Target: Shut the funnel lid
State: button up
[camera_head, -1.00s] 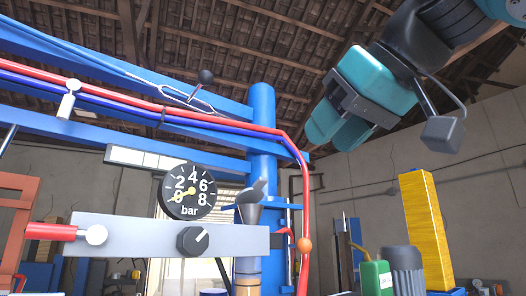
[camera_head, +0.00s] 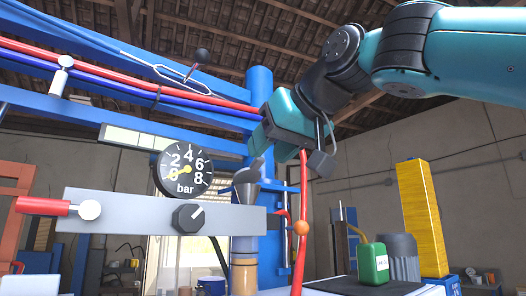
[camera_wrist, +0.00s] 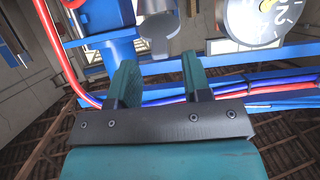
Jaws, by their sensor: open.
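The grey funnel (camera_head: 246,192) stands on top of a clear and tan column, right of the pressure gauge. Its grey lid (camera_head: 254,171) is tilted up, standing open above the funnel mouth. In the wrist view, the lid (camera_wrist: 158,28) shows at top centre, beyond the fingertips. My gripper (camera_head: 270,146) is just above and to the right of the lid in the head view. In the wrist view, my gripper (camera_wrist: 160,62) has its two teal fingers apart, with nothing between them. I see no contact with the lid.
A pressure gauge (camera_head: 185,170) and a grey panel with a black knob (camera_head: 188,218) stand left of the funnel. Red and blue hoses (camera_wrist: 240,90) run along the blue frame close to my fingers. A green canister (camera_head: 373,263) and yellow column (camera_head: 421,217) stand right.

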aim_at(250, 172)
jog(key=x, duration=0.2)
jog(key=shift+w+a, duration=0.15)
jog(key=shift+w, duration=0.1)
